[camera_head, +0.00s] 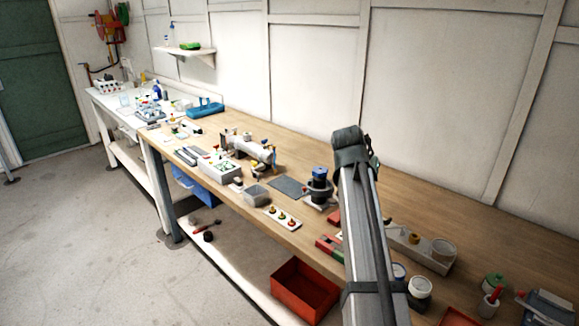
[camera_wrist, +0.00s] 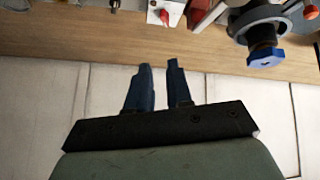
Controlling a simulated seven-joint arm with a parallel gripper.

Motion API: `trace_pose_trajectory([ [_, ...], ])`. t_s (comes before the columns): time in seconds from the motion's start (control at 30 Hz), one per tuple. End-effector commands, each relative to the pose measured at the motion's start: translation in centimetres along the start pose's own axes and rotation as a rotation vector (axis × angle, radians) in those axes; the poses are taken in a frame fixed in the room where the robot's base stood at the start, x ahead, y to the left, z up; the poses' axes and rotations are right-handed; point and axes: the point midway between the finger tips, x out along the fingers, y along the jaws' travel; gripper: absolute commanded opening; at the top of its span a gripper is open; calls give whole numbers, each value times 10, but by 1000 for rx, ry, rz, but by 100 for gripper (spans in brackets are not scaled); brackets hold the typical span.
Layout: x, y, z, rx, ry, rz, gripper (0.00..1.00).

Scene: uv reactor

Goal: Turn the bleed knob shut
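My gripper (camera_wrist: 159,64) shows in the wrist view with its two dark blue fingers apart and nothing between them. A blue lobed knob (camera_wrist: 266,57) on a dark round fitting is at the upper right there, apart from the fingers. A red part (camera_wrist: 172,17) and an orange-red ball-like knob (camera_wrist: 311,12) are at the top edge. I cannot tell which of these is the bleed knob. In the head view, a silver horizontal cylinder (camera_head: 246,145), likely the reactor, lies on the bench with blue and orange parts at its right end. My arm hides the gripper there.
A dark unit with a blue top (camera_head: 320,179) stands on the wooden bench (camera_head: 460,205) left of my arm. A white strip with several coloured knobs (camera_head: 282,217) lies near the front edge. A red bin (camera_head: 304,287) is below. The wall (camera_head: 430,90) rises behind.

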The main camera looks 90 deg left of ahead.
Motion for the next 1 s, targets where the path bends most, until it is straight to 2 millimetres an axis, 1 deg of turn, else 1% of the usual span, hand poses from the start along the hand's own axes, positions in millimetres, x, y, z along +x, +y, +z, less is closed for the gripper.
trace_pose_trajectory([
  [0.1,2,-20,-3,-95,75,-3,20],
  [0.27,4,-44,-8,-224,174,1,20],
  [0.57,0,-91,-15,-454,351,15,20],
  [1.0,-16,-160,-14,-763,590,50,20],
])
